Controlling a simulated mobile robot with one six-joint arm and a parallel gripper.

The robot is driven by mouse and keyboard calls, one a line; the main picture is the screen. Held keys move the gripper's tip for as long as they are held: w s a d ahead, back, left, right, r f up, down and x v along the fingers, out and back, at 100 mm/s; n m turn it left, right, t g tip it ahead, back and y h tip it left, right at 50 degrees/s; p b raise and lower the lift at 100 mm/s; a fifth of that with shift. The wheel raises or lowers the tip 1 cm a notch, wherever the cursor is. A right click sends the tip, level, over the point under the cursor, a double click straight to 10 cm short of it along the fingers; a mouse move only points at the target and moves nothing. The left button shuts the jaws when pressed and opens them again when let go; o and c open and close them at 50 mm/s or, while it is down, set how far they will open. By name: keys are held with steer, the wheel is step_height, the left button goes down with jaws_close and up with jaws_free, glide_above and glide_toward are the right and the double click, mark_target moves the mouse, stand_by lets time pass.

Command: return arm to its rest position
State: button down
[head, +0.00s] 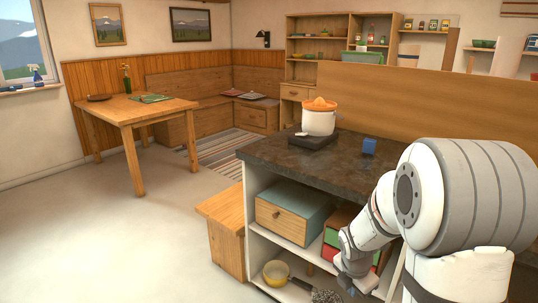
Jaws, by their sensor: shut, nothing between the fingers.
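My arm comes in from the right edge and bends down in front of the open shelf unit in the head view. My gripper (356,284) points downward at the lower right, in front of the lower shelf. Its fingers are small and partly dark in this view. They are shut, and I see nothing held in them. A grey, knobbly thing (327,296) shows just left of the fingers at the bottom edge; I cannot tell whether they touch.
A wooden bench (222,220) stands left. The floor (110,235) further left is clear.

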steer(key=s+a+r+m+p, duration=0.2)
steer(key=s+r+m+p, duration=0.2)
steer(key=s+r+m, duration=0.2)
steer(key=s+a+r+m+y+p, duration=0.1)
steer(key=s+r+m+p, duration=0.4)
steer(key=r+m, duration=0.5)
steer(key=s+a+r+m+p, duration=0.4)
steer(key=s+r+m, duration=0.3)
steer(key=r, duration=0.6)
steer(key=shift+s+m+y+p, duration=0.2)
steer(key=shift+m+y+p, duration=0.2)
steer(key=shift+m+p, duration=0.3)
